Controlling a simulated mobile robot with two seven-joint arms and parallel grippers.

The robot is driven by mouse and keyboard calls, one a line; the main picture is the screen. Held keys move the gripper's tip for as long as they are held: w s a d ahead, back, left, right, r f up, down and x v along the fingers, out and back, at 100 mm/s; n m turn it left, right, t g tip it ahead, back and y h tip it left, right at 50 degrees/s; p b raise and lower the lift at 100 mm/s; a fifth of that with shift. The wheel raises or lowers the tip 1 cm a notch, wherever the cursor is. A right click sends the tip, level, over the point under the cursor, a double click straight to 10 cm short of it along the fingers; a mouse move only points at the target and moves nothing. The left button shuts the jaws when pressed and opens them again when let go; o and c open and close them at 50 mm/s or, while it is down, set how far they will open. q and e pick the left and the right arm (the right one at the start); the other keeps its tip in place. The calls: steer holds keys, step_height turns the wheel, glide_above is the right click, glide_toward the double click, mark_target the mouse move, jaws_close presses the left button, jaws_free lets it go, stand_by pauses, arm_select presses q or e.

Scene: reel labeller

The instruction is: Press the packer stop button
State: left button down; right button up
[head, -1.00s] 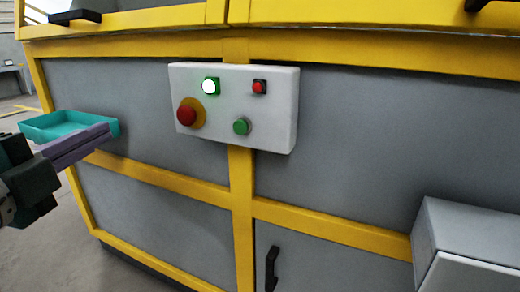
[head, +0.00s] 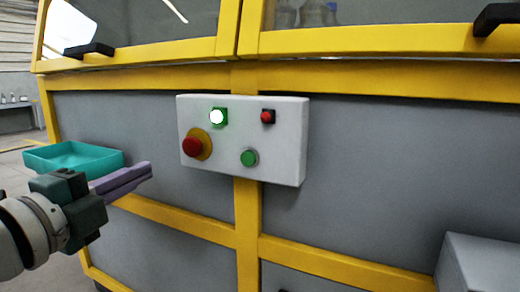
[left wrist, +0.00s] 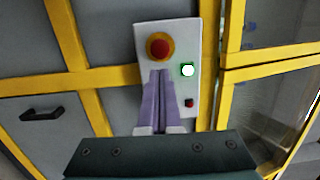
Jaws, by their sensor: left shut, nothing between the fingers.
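A pale control box (head: 225,165) is fixed to the yellow frame of the machine. It carries a red mushroom button on a yellow ring (head: 192,146), a lit button with a green surround (head: 217,117), a small red button (head: 267,116) and a green round button (head: 249,157). No label is readable to tell which is the packer stop. My left gripper (head: 150,170), with purple fingers, is shut and empty, left of the box. In the left wrist view its fingers (left wrist: 161,74) overlap the box (left wrist: 148,30) and hide the green button.
A teal tray (head: 72,160) is behind my left gripper at the left. A grey box (head: 480,262) juts out at the lower right. Black handles (head: 88,49) sit on the yellow-framed windows above. The space before the control box looks clear.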

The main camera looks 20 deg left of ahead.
mark_target(190, 149)
arm_select(q)
steer(key=w, duration=1)
steer(key=shift+w+a+r+b, duration=0.1)
steer(key=shift+w+a+b, duration=0.2)
steer(key=shift+b, duration=0.1)
arm_select(e)
steer(key=shift+f, duration=0.3)
